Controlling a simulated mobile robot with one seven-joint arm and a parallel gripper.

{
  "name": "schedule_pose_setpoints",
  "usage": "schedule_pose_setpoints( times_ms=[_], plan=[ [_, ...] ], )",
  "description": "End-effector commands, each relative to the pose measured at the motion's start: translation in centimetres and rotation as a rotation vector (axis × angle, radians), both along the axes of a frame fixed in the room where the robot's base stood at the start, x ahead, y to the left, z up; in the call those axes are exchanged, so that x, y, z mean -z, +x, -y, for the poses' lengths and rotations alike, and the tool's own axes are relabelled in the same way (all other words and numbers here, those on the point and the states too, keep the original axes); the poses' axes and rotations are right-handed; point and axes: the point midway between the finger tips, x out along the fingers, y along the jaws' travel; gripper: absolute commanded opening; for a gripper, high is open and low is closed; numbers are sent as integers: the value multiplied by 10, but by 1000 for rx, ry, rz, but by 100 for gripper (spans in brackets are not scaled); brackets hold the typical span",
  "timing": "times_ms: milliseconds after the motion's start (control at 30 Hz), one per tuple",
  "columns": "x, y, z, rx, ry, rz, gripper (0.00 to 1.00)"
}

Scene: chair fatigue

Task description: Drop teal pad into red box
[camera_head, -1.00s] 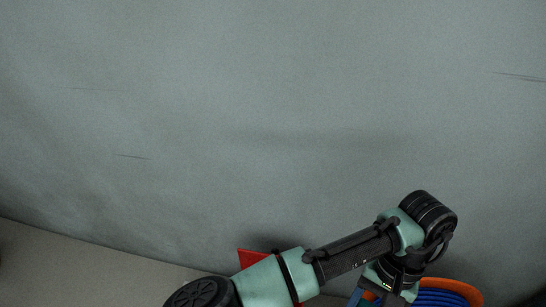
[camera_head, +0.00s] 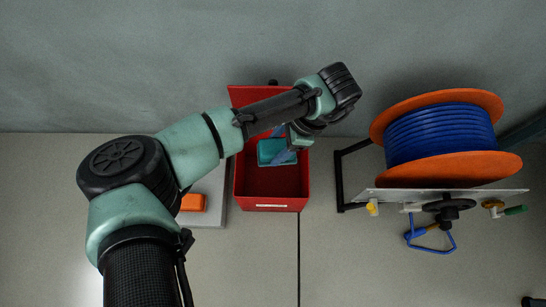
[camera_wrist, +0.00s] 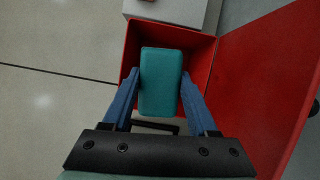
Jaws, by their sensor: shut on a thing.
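The teal pad (camera_wrist: 160,92) is between the blue fingers of my gripper (camera_wrist: 161,76), which is shut on it. In the wrist view the pad appears within the outline of the open red box (camera_wrist: 128,62). In the head view the teal pad (camera_head: 268,151) shows over the back part of the red box (camera_head: 271,205), partly behind my gripper (camera_head: 282,147). How far it is above the box floor, I cannot tell. The box's red lid (camera_wrist: 262,82) stands open at its back. The visible box floor is bare.
A cable reel with blue cable (camera_head: 440,134) and orange flanges stands to the right on a black frame. In front of it is a metal plate with a black knob (camera_head: 447,208). An orange block (camera_head: 193,203) lies on a light plate (camera_head: 217,206) left of the box.

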Motion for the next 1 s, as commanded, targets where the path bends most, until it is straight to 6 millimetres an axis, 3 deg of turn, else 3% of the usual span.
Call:
schedule_pose_setpoints(
  times_ms=[33, 100, 300, 467, 1000],
  plan=[
    [23, 0, -2, 92, 2, 3, 0],
    [35, 0, -2, 205, 2, 1, 0],
    [51, 0, -2, 363, 0, 0, 0],
    [58, 1, -2, 373, 0, 0, 0],
    [108, 1, -2, 370, -1, 1, 0]
  ],
)
